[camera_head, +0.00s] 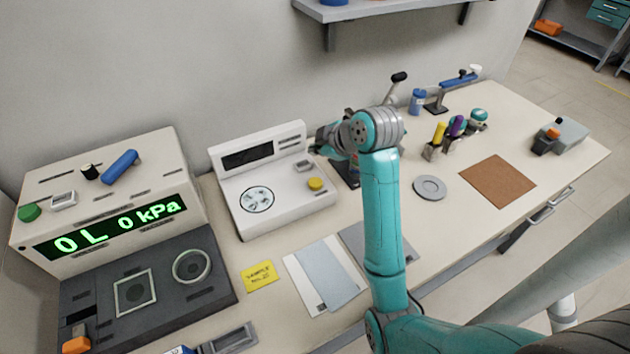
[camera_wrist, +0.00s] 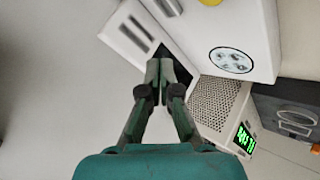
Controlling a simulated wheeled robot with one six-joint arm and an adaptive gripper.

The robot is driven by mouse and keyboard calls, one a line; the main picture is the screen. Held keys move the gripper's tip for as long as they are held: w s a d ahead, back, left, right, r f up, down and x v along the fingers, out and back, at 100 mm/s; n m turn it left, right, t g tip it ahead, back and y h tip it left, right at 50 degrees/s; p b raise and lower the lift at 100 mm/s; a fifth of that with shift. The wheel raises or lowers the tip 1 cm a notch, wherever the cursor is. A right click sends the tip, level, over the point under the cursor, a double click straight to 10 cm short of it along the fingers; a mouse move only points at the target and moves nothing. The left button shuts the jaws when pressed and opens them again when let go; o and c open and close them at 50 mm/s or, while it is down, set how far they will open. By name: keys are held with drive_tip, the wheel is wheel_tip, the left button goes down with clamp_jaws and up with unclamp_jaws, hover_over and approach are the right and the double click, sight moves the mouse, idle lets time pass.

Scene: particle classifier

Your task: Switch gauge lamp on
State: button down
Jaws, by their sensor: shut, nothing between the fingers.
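The white instrument (camera_head: 285,208) has a raised back panel with a dark screen (camera_head: 247,155). On its base are a round speckled window (camera_head: 257,199), a yellow button (camera_head: 315,184) and a small grey rocker switch (camera_head: 303,165). I cannot tell which part is the gauge lamp; no lit lamp shows on this instrument. My gripper (camera_head: 317,148) is at the right end of the back panel, above the rocker. In the wrist view, my gripper (camera_wrist: 158,72) is shut and empty, its tips overlapping the panel near the screen (camera_wrist: 178,66). The rocker (camera_wrist: 168,6) lies beyond; contact cannot be told.
A machine at left has a green-lit display (camera_head: 110,228) reading "0 L 0 kPa", plus a blue handle (camera_head: 120,167) and a green button (camera_head: 29,212). A grey disc (camera_head: 430,187) and brown mat (camera_head: 497,181) lie at right. A wall shelf (camera_head: 375,8) hangs above.

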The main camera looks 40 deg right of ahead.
sight(313, 180)
drive_tip(key=shift+f, duration=4.25)
drive_tip(key=shift+f, duration=0.2)
drive_tip(key=shift+f, duration=0.25)
drive_tip(key=shift+f, duration=0.85)
drive_tip(key=shift+r, duration=1.3)
drive_tip(key=shift+r, duration=2.5)
